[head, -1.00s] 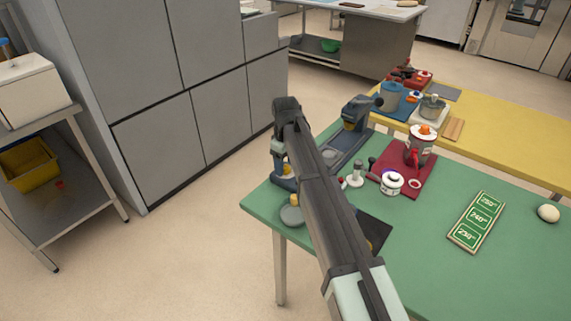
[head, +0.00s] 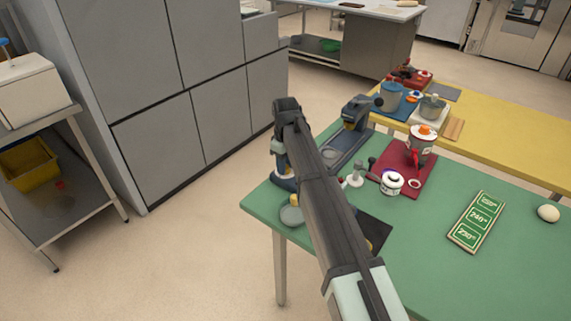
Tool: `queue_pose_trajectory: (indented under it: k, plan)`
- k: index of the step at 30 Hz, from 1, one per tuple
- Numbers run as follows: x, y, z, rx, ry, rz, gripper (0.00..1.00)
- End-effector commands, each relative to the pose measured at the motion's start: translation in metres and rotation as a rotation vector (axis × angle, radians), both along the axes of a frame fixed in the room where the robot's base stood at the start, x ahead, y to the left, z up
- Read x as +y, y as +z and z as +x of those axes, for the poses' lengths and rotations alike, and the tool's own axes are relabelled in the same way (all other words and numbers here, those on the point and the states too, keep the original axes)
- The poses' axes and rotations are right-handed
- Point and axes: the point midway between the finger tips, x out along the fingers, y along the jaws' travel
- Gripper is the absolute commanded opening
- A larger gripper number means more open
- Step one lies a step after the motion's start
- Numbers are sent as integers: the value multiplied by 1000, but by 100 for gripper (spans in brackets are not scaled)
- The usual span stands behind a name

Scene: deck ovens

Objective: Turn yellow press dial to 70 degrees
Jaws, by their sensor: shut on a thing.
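My gripper (head: 284,183) points down at the left edge of the green table, partly hidden by my dark arm. It is shut on a small yellow part, which I take to be the yellow press dial (head: 294,199). Only a little yellow shows beside the fingers, above a round grey-green base (head: 291,216). The fingertips are small here, and the dial's angle cannot be read.
The green table (head: 400,270) also holds a blue-grey device (head: 356,112), a red mat (head: 399,184) with jars, and a green temperature board (head: 477,221). A yellow table (head: 500,136) stands behind. Grey cabinets (head: 150,80) stand at the left.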

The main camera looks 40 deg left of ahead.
Motion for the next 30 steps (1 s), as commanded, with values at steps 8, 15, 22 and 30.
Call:
queue_pose_trajectory:
  k: [8,15,22,30]
  plan:
    - [0,0,0,1,-71,0,6]
    - [0,0,0,1,-239,-1,6]
    - [0,0,0,1,-424,-1,6]
    - [0,0,0,1,-593,-1,6]
